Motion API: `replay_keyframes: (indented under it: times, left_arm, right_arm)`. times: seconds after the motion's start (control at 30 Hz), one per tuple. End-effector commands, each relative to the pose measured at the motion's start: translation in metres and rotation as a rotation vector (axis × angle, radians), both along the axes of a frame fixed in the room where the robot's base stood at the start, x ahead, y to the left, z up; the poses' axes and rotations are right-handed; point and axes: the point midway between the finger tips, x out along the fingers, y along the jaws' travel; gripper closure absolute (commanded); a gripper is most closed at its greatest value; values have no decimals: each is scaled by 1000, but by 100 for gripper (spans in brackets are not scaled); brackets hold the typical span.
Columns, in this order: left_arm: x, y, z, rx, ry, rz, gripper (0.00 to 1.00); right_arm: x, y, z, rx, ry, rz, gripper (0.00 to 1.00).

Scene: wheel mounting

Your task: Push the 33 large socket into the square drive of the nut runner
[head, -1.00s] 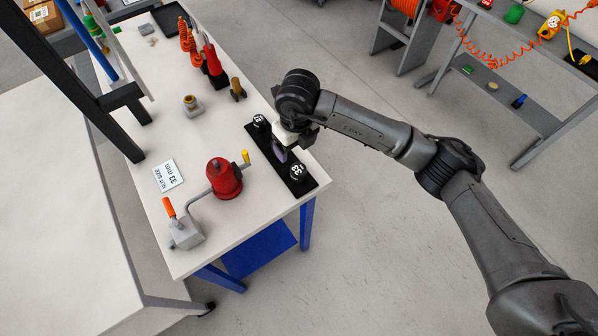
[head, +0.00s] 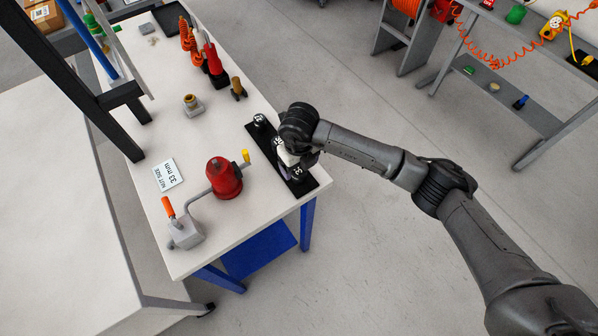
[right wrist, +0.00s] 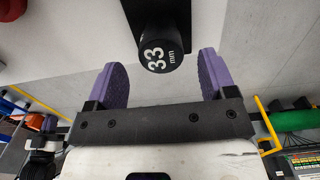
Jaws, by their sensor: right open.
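The 33 large socket (head: 297,172) is a black cylinder at the near end of a black strip on the table. My right gripper (right wrist: 162,72) is open, one finger on each side of the socket, with visible gaps. In the head view the right gripper (head: 296,155) is at the socket and partly covers it.
A second socket (head: 259,120) stands at the far end of the black strip (head: 265,138). A "33 mm" card (head: 168,175) lies on the white table (head: 205,135). Red and orange tools (head: 213,62) stand farther back. A dark frame post (head: 75,85) rises at the left.

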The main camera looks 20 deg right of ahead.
Motion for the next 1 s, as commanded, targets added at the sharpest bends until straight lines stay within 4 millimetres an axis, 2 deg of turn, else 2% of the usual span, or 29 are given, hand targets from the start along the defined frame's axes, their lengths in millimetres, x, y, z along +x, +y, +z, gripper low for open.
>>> replay_keyframes:
  times: [0.33,0.63,1.0]
  left_arm:
    - [0,3,-5,11,-1,-7,100]
    - [0,3,-5,9,0,-6,100]
    - [0,-1,-5,-3,-1,1,100]
  right_arm:
    - [2,-1,-43,0,3,0,23]
    - [2,-1,-47,0,0,0,24]
    - [2,-1,-47,0,1,0,59]
